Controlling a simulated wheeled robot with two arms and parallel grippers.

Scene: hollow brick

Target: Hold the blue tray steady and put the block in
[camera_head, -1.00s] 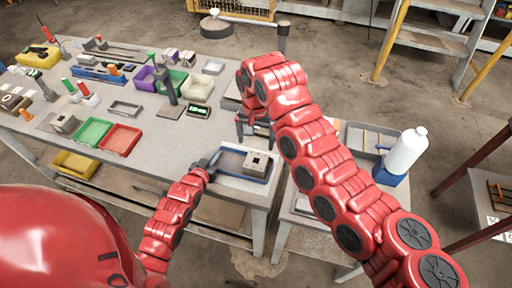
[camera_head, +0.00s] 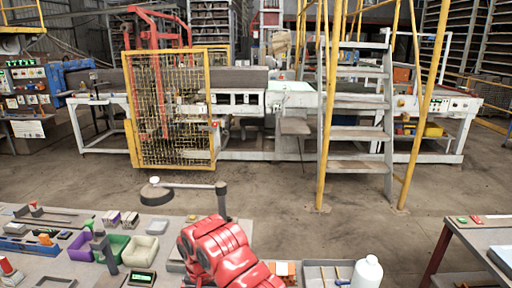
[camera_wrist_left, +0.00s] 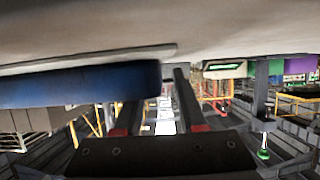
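In the left wrist view the blue tray (camera_wrist_left: 80,85) shows as a long blue wall with a rounded end, just under the pale table surface that fills the top of this picture. My left gripper (camera_wrist_left: 160,95) is at the tray's end. Its two dark fingers stand apart with a light gap between them. One fingertip is hidden by the tray, and contact cannot be told.
Head view: purple (camera_head: 80,247) and green (camera_head: 112,248) bins, a dark post (camera_head: 107,255) and a small display (camera_head: 142,278) are on the table left of my arm. A white bottle (camera_head: 367,273) stands at right. Open floor lies beyond, before yellow-railed steps (camera_head: 358,135).

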